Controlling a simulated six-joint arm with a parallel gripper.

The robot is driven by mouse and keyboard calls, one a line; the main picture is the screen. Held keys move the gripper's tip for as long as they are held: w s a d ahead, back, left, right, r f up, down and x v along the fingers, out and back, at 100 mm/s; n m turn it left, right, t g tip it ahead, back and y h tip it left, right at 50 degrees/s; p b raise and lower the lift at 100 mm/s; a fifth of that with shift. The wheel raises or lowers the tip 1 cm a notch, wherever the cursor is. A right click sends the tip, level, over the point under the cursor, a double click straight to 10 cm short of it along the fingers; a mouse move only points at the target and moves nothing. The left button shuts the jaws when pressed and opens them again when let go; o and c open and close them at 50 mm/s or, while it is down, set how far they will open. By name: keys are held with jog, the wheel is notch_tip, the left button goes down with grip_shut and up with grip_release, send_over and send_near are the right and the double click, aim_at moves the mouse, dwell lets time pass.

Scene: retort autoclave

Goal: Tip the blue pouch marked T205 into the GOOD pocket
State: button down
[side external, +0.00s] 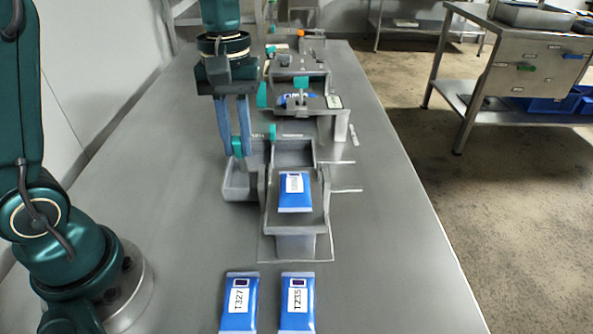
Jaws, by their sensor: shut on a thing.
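A blue pouch (293,205) with a white label lies in the grey tipping tray (268,215) in the middle of the table; its label is too small to read surely. My gripper (238,152) points down to the left of the tray's back end. Its fingers are shut on a small teal piece (238,144), which looks like a handle. Grey pockets sit around the tray: one bin (238,190) at the left, one (293,153) behind and one (296,243) in front. I cannot read which is marked GOOD.
Two more blue pouches, T327 (239,318) and T235 (297,318), lie at the table's front. Behind the tray stand grey fixtures (325,103) with teal parts. The table is clear to the right. A steel cart (520,75) stands apart at the right.

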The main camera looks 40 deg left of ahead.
jog(key=shift+w+a+r+g+h, duration=0.2)
jog(key=shift+w+a+g+h, duration=0.5)
jog(key=shift+g+h, duration=0.1)
jog(key=shift+w+a+g+h, duration=0.7)
jog(key=shift+a+g+h, duration=0.05)
jog(key=shift+g+h, duration=0.25)
jog(key=shift+w+a, duration=0.1)
